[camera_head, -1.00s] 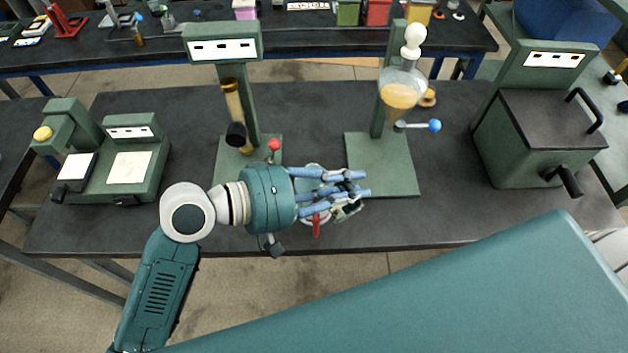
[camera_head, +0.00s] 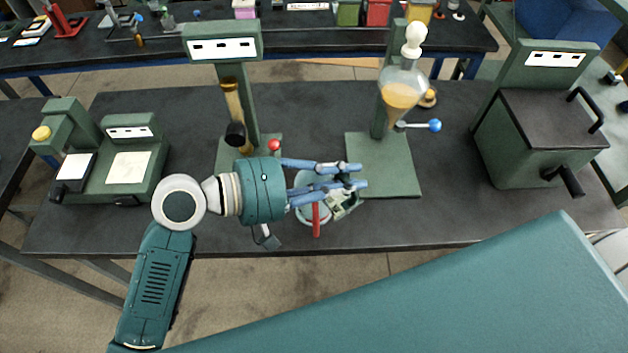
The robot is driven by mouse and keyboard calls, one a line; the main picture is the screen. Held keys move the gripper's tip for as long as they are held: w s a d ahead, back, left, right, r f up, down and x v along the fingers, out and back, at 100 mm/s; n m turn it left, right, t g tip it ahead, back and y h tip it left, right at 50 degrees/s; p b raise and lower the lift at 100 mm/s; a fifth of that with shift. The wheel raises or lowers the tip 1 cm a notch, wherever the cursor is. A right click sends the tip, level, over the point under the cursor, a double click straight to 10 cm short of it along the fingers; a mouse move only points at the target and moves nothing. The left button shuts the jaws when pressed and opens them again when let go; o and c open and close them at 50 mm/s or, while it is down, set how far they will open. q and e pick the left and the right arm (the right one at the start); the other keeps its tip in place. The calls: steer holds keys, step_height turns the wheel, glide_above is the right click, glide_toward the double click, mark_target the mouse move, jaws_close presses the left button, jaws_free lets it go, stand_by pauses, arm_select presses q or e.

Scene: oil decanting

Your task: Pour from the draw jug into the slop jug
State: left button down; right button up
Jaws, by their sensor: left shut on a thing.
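My left gripper (camera_head: 358,177) reaches in from the left over the front middle of the bench. Its blue fingers are closed around a clear glass jug (camera_head: 303,213) with a red handle (camera_head: 316,220) that points toward the front. The fingers cover much of the jug, so its contents and exact tilt are hard to see. I cannot tell whether it is the draw jug or the slop jug, and no second jug is clearly visible. My right gripper is not in view.
A separating funnel (camera_head: 400,95) with amber liquid and a blue-knobbed tap hangs on a green stand (camera_head: 390,175) right of the gripper. A green column stand (camera_head: 225,150) is behind it. A scale-like unit (camera_head: 130,165) stands left, a lidded green box (camera_head: 540,130) right.

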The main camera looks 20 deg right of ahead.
mark_target(331, 177)
arm_select(q)
steer(key=shift+w+a+r, duration=0.1)
steer(key=shift+w+a, duration=0.05)
steer(key=shift+w, duration=0.15)
steer(key=shift+w, duration=0.2)
steer(key=shift+w+a+r+n+g+h+p, duration=0.25)
steer(key=shift+w+n, duration=0.2)
steer(key=shift+w, duration=0.2)
steer(key=shift+w+a+r+n+g+h+p, duration=0.2)
steer(key=shift+w+n, duration=0.25)
steer(key=shift+w, duration=0.15)
